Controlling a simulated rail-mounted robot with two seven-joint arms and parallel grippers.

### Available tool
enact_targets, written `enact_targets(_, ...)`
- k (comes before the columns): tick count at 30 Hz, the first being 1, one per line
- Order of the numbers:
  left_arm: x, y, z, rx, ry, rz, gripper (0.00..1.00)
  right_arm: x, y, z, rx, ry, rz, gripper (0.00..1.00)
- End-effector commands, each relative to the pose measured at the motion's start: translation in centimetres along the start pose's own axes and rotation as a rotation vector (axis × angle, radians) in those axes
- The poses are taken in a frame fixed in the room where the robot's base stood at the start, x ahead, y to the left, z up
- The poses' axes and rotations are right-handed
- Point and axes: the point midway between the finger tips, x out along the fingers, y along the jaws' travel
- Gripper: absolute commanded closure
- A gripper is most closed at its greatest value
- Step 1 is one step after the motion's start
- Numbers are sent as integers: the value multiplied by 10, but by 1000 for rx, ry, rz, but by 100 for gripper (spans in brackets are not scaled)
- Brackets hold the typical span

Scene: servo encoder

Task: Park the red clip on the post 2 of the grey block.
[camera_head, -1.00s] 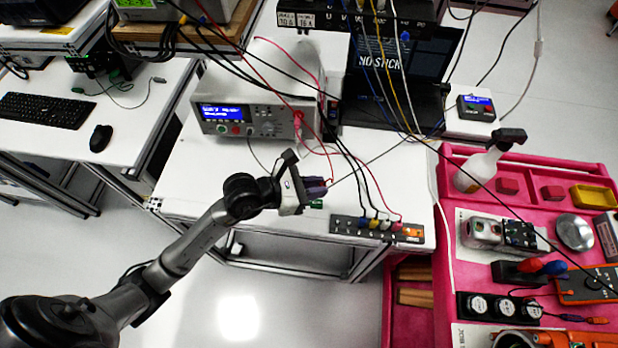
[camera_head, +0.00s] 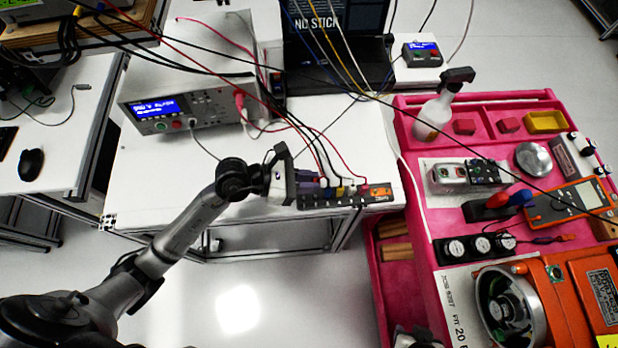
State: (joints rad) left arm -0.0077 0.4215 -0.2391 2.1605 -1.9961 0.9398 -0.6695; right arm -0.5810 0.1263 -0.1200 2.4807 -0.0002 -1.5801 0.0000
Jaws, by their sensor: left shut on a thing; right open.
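My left gripper (camera_head: 304,180) is shut at the left end of the grey block (camera_head: 312,203). The end of a red lead reaches its fingertips, where I take the red clip to be. The clip is mostly hidden and small, and I cannot tell whether it touches a post. The grey block lies along the front edge of the white table, with numbers on its face. A part of what looks like my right gripper (camera_head: 416,339) shows at the bottom edge.
A bench instrument (camera_head: 185,95) with a blue display stands behind my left arm. Several leads hang across the space above the block. A pink cart (camera_head: 405,160) with a spray bottle (camera_head: 434,113) and a multimeter (camera_head: 568,203) stands at the right.

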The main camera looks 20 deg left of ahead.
Motion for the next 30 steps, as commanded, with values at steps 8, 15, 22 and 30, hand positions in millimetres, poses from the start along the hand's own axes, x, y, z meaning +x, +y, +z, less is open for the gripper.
enact_targets(8,7,0,-20,-1,0,1,100,19,-1,6,2,0,-1,57)
enact_targets(15,12,0,-35,-1,1,1,100,33,-3,10,7,0,-6,57)
enact_targets(22,16,0,-48,-1,1,1,100,43,-4,13,10,1,-7,57)
enact_targets(30,18,0,-55,0,1,0,100,47,-5,14,9,1,-7,57)
